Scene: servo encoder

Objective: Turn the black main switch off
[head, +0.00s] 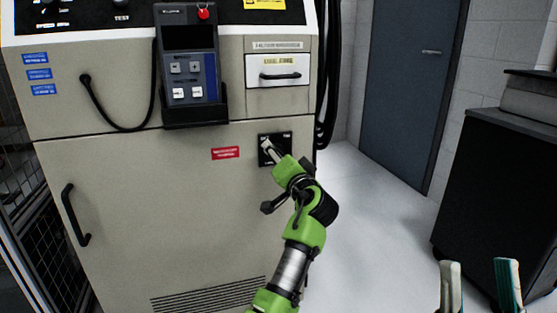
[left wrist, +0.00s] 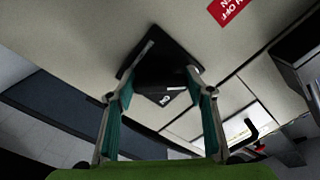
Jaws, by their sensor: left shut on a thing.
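The black main switch (head: 284,141) sits on a square black plate on the cabinet's beige front, right of a red label. My left gripper (head: 269,146) is at the switch, and its body hides part of the plate in the head view. In the left wrist view the switch (left wrist: 155,58) lies between the two teal-padded fingers of the left gripper (left wrist: 160,92), which is shut on it. I cannot tell the switch's exact turn angle. My right gripper (head: 480,266) is open and empty at the bottom right of the head view, away from the cabinet.
A handheld pendant (head: 190,62) hangs on the cabinet (head: 180,220) above left of the switch, with a looped cable. A drawer handle (head: 280,76) is above the switch. A dark cart (head: 495,175) stands at the right. The floor between is clear.

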